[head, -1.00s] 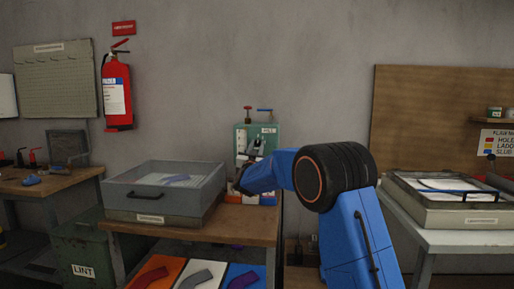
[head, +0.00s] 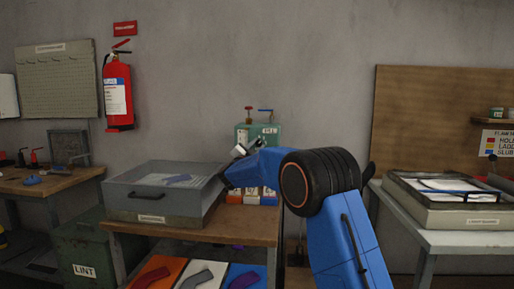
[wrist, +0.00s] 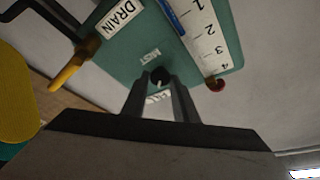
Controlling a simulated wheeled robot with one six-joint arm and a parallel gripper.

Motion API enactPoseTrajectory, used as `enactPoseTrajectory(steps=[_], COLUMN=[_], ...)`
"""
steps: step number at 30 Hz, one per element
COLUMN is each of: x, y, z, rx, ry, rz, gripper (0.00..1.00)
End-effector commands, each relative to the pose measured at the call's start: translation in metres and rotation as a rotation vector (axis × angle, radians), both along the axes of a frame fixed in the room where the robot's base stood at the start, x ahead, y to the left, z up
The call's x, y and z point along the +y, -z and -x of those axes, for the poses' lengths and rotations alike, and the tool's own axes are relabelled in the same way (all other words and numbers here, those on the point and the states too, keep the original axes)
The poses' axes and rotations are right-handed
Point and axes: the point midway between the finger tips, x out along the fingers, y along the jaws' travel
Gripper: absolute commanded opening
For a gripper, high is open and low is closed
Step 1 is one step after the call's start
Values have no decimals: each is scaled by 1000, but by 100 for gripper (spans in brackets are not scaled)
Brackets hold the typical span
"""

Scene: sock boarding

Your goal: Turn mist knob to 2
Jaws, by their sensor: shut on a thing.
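The green box (head: 270,130) stands at the back of the wooden table and is partly hidden by my arm. In the wrist view the box's green face (wrist: 115,55) fills the upper middle. The small dark mist knob (wrist: 159,74) sits below a "MIST" label (wrist: 150,56), with a pale mark on its lower part. My gripper (wrist: 160,84) is shut on the knob, one finger on each side. The knob's setting cannot be read. In the head view my gripper (head: 243,150) is in front of the box.
A white gauge strip (wrist: 207,40) numbered 1 to 4, a "DRAIN" label (wrist: 122,17) and a yellow lever (wrist: 72,64) are near the knob. A red knob (wrist: 216,84) sits at the box's edge. A lidded grey tray (head: 150,205) stands left of my arm.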

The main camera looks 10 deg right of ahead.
Motion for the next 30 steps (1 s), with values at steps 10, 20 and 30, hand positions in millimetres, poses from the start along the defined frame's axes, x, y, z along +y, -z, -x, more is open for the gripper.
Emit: enactPoseTrajectory(steps=[10, 20, 30], x=[0, 0, 4], y=[0, 0, 2], z=[0, 0, 5], rx=[-7, -6, -5], ry=[1, 1, -1], rz=[-23, -22, -21], gripper=[4, 43, 43])
